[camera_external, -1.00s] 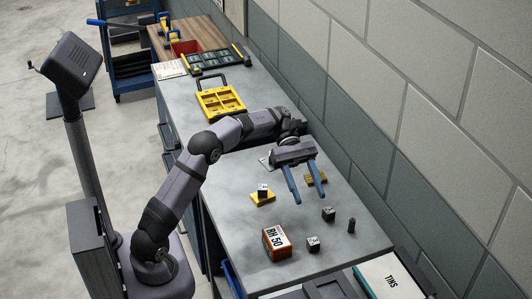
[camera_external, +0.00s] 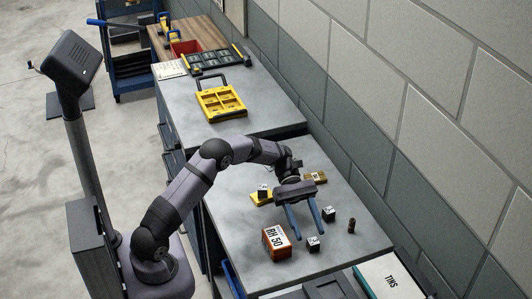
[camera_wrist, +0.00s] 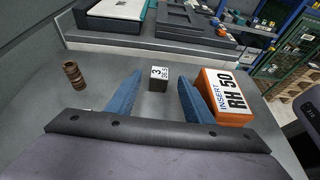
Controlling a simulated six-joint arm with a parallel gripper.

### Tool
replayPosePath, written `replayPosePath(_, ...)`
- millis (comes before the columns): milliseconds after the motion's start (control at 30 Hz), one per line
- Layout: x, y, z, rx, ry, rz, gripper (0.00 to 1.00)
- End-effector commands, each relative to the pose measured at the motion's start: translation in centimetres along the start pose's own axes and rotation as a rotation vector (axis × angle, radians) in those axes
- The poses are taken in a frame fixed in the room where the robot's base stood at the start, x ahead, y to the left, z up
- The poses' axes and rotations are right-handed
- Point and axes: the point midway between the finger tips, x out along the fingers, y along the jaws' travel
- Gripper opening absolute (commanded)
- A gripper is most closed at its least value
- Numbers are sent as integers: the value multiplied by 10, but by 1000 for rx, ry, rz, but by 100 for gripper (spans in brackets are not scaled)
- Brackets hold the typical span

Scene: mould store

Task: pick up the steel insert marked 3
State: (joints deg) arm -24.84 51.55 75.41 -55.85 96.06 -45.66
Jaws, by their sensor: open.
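The steel insert marked 3 (camera_wrist: 158,78) is a small dark cube with a white label on top. In the wrist view it stands beyond and between my fingertips, not touching them. In the external view a labelled cube (camera_external: 313,243) stands just right of the orange box and appears to be this insert. My gripper (camera_external: 307,232) is open and empty, low over the bench with its blue fingers pointing toward the cube. Its blue fingers also show in the wrist view (camera_wrist: 158,92). Another labelled cube (camera_external: 328,214) stands close to the right finger in the external view.
An orange box marked RH 50 (camera_external: 277,242) stands close beside one finger; it is right of the fingers in the wrist view (camera_wrist: 228,95). A brown ribbed cylinder (camera_external: 351,226) stands at the right. A cube sits on a yellow block (camera_external: 262,198). A wall runs along the bench's right side.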

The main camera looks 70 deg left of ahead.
Motion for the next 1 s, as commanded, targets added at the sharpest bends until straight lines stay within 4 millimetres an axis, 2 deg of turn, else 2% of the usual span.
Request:
replayPosePath(400, 44, 0, -2, -2, -1, -3, 47)
replayPosePath(767, 51, 1, -3, 0, 0, 0, 47)
replayPosePath(967, 51, 1, -3, 0, 0, 0, 1)
replayPosePath(1000, 51, 1, -3, 0, 0, 0, 0)
